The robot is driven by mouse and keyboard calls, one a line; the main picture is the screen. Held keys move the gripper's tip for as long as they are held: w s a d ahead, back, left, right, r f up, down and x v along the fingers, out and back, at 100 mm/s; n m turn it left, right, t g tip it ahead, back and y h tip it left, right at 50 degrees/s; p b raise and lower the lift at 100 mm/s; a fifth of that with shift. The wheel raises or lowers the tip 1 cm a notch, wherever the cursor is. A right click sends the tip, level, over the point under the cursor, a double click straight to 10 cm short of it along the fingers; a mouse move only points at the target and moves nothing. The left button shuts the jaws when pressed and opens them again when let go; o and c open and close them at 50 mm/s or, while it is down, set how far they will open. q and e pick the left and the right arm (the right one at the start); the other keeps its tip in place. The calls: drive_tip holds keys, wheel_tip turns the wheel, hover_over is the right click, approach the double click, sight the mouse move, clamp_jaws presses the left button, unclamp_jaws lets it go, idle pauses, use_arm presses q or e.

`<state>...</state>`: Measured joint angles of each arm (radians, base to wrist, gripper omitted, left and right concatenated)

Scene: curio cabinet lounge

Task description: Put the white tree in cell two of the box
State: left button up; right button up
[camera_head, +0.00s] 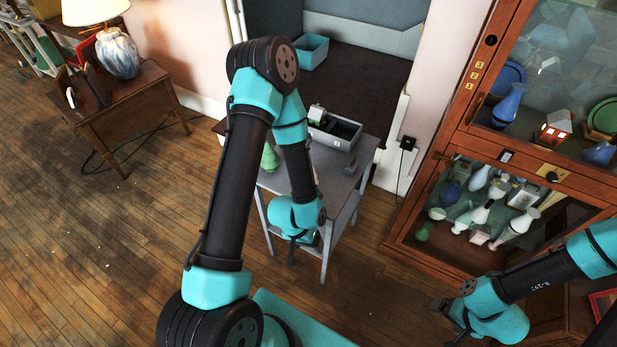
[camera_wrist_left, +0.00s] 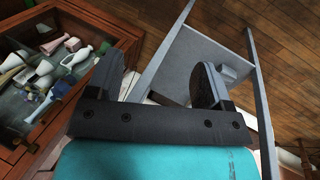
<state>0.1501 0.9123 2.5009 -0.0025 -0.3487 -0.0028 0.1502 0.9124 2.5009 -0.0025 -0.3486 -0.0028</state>
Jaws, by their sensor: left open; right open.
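The box (camera_head: 345,137) is a grey-white open tray with dark compartments on the small grey table (camera_head: 335,181). A small white and green piece (camera_head: 316,113) is at its left end. I cannot make out a white tree for certain. My left gripper (camera_head: 291,256) is low by the table's front edge, and my own arm hides part of the tabletop. In the left wrist view the left gripper's fingers (camera_wrist_left: 157,82) are apart with nothing held between them. My right gripper (camera_head: 443,308) is open and empty above the floor in front of the cabinet.
A green vase (camera_head: 269,158) stands on the table's left side. A glass-fronted cabinet (camera_head: 425,205) with several vases stands at right. A side table (camera_head: 130,110) with a lamp is at left. A teal bin (camera_head: 312,54) lies behind. Open wooden floor (camera_head: 90,250) is at left.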

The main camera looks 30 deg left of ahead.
use_arm(q)
drive_tip(key=w+a+r+m+y, duration=0.1)
drive_tip(key=w+a+r+m, duration=0.1)
drive_tip(key=w+r+m, duration=0.3)
drive_tip(key=w+a+r+m+y, duration=0.2)
drive_tip(key=w+r+m, duration=0.3)
drive_tip(key=r+m, duration=0.6)
drive_tip(key=w+a+r+m+y, duration=0.2)
drive_tip(key=w+r+m, duration=0.4)
drive_tip(key=r, duration=0.9)
drive_tip(key=shift+a+m, duration=0.85)
drive_tip(key=shift+m, duration=0.25)
drive_tip(key=shift+f, duration=0.1)
drive_tip(key=f, duration=0.3)
drive_tip(key=a+f, duration=0.1)
drive_tip(key=f, duration=0.7)
drive_tip(key=shift+w+a, duration=0.3)
drive_tip(key=shift+w, duration=0.05)
drive_tip(key=shift+f, duration=0.45)
